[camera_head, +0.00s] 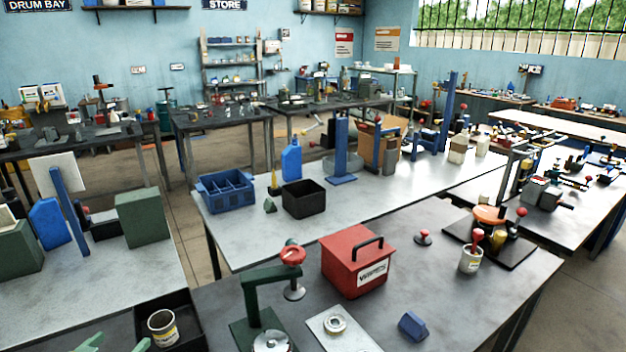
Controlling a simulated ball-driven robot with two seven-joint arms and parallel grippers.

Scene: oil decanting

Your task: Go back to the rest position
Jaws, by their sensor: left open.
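My left gripper (116,343) shows only in part at the bottom edge, left of centre. Its two green fingertips stand apart with nothing seen between them. It is open. A white tin with a label (163,327) stands in a black tray (196,318) just right of the fingertips. The rest of the left arm is cut off by the frame edge. My right gripper is not in view.
On the near table, a green stand with a red knob (262,285), a red box (357,262), a plate with a ring (338,325) and a small blue block (412,325) stand right of the tray. Green boxes (143,217) stand on the left table. The near table's right part has free room.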

